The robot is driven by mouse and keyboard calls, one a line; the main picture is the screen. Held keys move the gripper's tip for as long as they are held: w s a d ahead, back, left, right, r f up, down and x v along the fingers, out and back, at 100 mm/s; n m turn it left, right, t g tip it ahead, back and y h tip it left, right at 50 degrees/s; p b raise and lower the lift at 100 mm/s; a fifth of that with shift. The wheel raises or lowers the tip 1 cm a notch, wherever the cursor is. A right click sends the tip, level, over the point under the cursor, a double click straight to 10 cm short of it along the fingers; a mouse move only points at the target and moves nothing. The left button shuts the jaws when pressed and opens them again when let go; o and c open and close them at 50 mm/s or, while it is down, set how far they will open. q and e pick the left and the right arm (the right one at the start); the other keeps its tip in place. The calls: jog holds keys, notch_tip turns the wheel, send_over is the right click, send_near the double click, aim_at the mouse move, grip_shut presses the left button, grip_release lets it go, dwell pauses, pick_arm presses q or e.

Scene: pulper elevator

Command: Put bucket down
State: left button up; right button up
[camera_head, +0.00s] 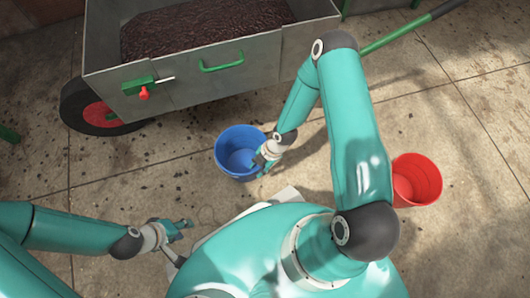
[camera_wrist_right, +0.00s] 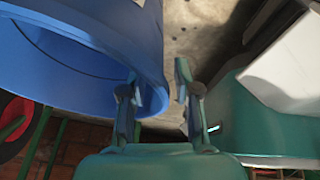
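The blue bucket (camera_head: 229,150) is left of centre in the head view, in front of the metal cart. It looks upright, but I cannot tell whether its base touches the floor. My right gripper (camera_head: 262,159) is at the bucket's right rim. In the right wrist view the blue bucket (camera_wrist_right: 85,55) fills the upper left. There my right gripper (camera_wrist_right: 157,85) has its fingers apart; one overlaps the bucket's wall near the rim and the other is outside it. My left gripper (camera_head: 182,227) is in front of the bucket to the left, empty, with fingers seemingly apart.
A metal cart (camera_head: 205,85) with a green handle and dark pulp (camera_head: 205,25) stands behind the bucket. Its wheel (camera_head: 95,108) is at the left. A red bucket (camera_head: 418,180) stands on the right, partly behind my right arm.

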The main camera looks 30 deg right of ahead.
jog(key=w+p+v, duration=0.1)
jog(key=p+v, duration=0.6)
jog(key=v, duration=0.4)
jog(key=s+a+r+m, duration=0.3)
jog(key=a+r+m, duration=0.1)
jog(key=m, duration=0.6)
jog(key=s+a+r+m, duration=0.3)
jog(key=a+m, duration=0.3)
jog(key=m, duration=0.5)
jog(key=shift+s+r+m+h, duration=0.3)
jog(key=shift+s+r, duration=0.05)
jog(key=shift+s, duration=0.3)
jog(key=shift+a, duration=0.1)
notch_tip(320, 180, up, 32)
jog(key=p, duration=3.1)
jog(key=shift+f+p, duration=0.2)
jog(key=shift+p, duration=0.2)
